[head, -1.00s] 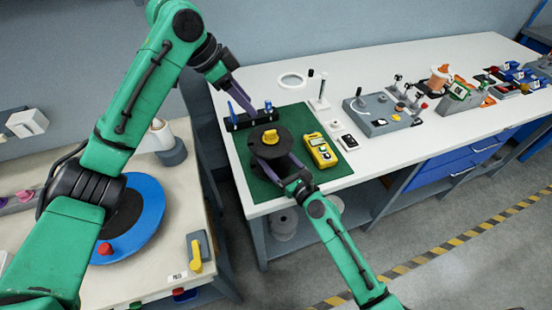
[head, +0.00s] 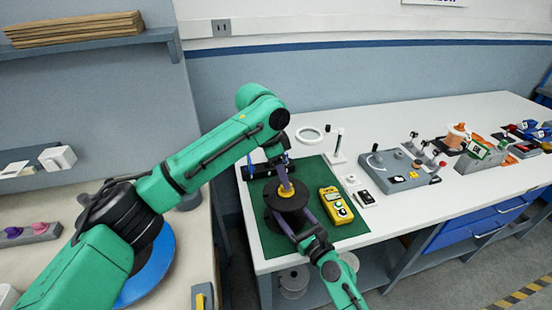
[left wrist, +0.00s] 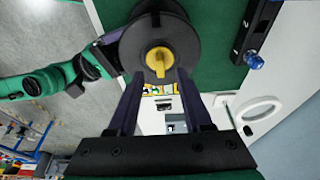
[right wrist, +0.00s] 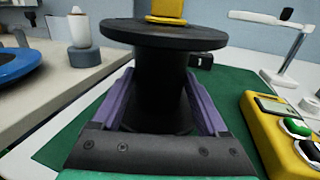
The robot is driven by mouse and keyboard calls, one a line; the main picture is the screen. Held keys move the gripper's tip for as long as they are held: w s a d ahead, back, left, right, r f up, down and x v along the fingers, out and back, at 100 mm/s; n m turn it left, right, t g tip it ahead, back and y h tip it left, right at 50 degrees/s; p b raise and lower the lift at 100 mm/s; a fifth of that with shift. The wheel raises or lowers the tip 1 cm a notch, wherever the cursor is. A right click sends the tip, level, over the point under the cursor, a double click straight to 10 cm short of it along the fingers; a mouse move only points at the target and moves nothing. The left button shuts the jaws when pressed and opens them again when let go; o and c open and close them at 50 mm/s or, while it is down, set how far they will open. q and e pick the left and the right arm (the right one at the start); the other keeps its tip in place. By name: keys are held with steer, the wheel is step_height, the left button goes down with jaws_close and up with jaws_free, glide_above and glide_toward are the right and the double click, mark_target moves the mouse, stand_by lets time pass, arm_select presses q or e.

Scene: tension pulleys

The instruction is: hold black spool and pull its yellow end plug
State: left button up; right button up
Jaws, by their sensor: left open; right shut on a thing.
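The black spool (head: 272,202) stands upright on the green mat (head: 275,247). Its yellow end plug (head: 287,190) sits in the top flange; in the left wrist view the plug (left wrist: 159,60) shows as a knob with a handle. My left gripper (head: 284,178) is above the spool, open, pointing down. In the left wrist view its fingertips (left wrist: 158,76) lie on both sides of the plug, with visible gaps. My right gripper (head: 296,226) is shut on the black spool from the front; in the right wrist view its purple fingers flank the spool's core (right wrist: 158,85) below the flange.
A yellow meter (head: 336,205) lies on the mat right of the spool. A dark rack with blue parts (head: 257,170) stands behind it. A white stand (head: 336,157) and a grey lever box (head: 397,170) are further right.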

arm_select(q)
steer(key=x, duration=0.3)
steer(key=shift+f, duration=0.15)
jaws_close()
arm_select(e)
steer(key=shift+f, duration=0.1)
arm_select(q)
steer(key=shift+r, duration=0.5)
steer(key=shift+r, duration=1.2)
steer(key=shift+r, duration=1.9)
